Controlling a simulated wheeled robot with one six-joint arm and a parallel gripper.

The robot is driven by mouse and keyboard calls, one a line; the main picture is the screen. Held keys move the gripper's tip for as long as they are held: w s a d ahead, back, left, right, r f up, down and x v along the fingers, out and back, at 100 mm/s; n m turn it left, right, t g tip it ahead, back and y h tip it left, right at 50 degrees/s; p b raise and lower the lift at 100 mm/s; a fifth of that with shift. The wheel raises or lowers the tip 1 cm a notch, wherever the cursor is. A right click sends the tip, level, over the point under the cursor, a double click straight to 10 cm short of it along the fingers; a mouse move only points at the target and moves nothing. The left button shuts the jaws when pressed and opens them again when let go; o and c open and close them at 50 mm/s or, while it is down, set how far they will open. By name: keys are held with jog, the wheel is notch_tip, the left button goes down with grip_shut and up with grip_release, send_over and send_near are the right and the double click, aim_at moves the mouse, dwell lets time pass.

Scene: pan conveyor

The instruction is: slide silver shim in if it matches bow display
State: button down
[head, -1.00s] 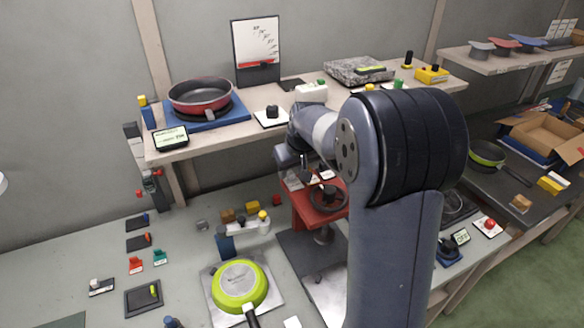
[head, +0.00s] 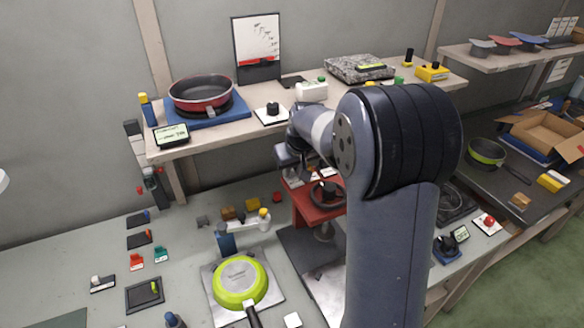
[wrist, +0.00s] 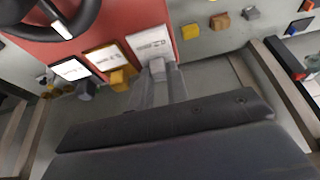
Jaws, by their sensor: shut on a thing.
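In the wrist view my gripper (wrist: 158,80) is shut on the silver tab (wrist: 157,67) of the silver shim, at the edge of the red stand (wrist: 120,22). A pale label plate (wrist: 150,42) lies just beyond the tab. A yellow tab (wrist: 120,78) and a dark tab (wrist: 86,90) sit beside it at the same edge. In the head view my arm hides most of the gripper and part of the red stand (head: 313,211). A small lit display (head: 171,135) stands before the red pan (head: 201,90); its text is too small to read. I cannot tell which display shows the bow.
A black handwheel (head: 327,192) tops the red stand. A chart board (head: 257,45) and a granite block (head: 358,68) stand on the back shelf. Another small display (head: 460,233) is at right.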

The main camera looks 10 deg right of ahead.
aim_at(295, 181)
jog(key=shift+s+d+b, duration=0.15)
jog(key=shift+s+b, duration=0.25)
jog(key=shift+s, duration=0.3)
jog(key=shift+s+d+b, duration=0.15)
jog(key=shift+s+b, duration=0.25)
jog(key=shift+s, duration=0.3)
jog(key=c, duration=1.4)
grip_release()
jog(key=shift+s, duration=0.1)
jog(key=shift+o, duration=0.2)
jog(key=b+v, duration=0.1)
jog(key=v, duration=0.9)
jog(key=shift+s+r, duration=0.2)
jog(key=shift+r, duration=0.2)
jog(key=shift+f, duration=0.1)
